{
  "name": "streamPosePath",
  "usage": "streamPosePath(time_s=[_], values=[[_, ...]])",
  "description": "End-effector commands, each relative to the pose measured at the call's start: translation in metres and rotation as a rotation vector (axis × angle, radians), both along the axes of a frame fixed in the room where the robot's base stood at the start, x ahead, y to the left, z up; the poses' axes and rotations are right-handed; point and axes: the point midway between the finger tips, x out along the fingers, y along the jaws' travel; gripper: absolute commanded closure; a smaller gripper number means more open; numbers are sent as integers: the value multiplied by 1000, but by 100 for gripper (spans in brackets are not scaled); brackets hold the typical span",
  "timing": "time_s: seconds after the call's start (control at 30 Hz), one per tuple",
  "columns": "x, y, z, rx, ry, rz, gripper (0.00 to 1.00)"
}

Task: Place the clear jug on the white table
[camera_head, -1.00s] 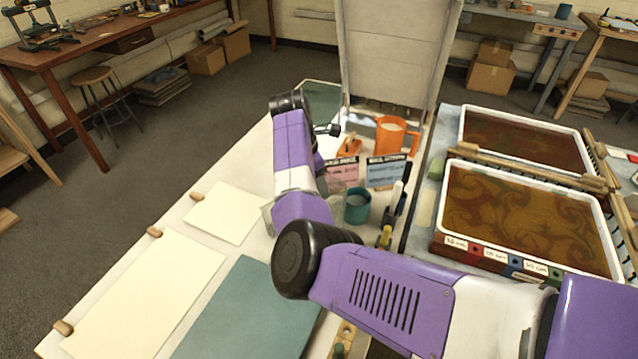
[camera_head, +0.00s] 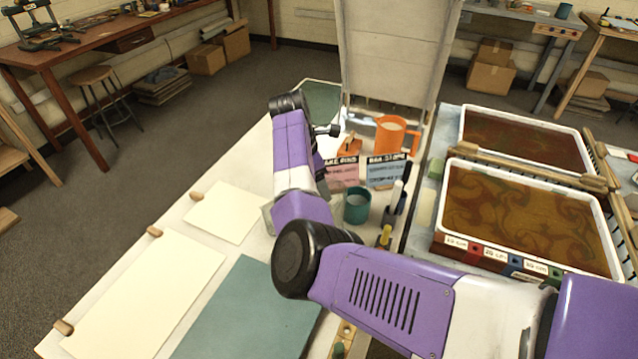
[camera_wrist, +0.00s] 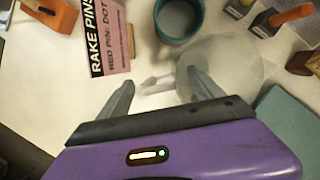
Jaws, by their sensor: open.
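The clear jug (camera_wrist: 228,62) is a pale, see-through vessel standing on the white surface in the wrist view, close beside a teal cup. Its handle (camera_wrist: 156,84) points left, into the gap between my fingers. My gripper (camera_wrist: 160,78) is open, with one finger on each side of the handle. The right fingertip overlaps the jug's edge in the picture; I cannot tell whether it touches. In the head view my arm hides most of the jug and the gripper's fingers. The white table (camera_head: 205,252) runs down the left side.
The teal cup (camera_head: 357,206) stands close by, with dark holders and a yellow-topped tool beside it. Label cards (camera_head: 385,170), an orange mug (camera_head: 391,135) and an orange block stand farther back. Cream sheets (camera_head: 145,290) and a green sheet (camera_head: 250,310) lie flat on the table. Marbling trays stand right.

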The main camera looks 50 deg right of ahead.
Motion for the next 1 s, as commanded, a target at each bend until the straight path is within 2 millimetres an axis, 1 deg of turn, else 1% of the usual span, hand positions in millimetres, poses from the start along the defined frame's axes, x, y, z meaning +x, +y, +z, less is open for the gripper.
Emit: streamPosePath(time_s=[0.17,0.3,0.4,0.53,0.7,1.0], values=[[4,6,28,-3,-3,0,24],[8,13,58,-3,-5,1,24],[9,18,76,-3,-3,0,24],[12,23,95,-2,-4,0,24],[13,27,109,-1,-3,1,24],[13,28,112,0,-1,1,24]])
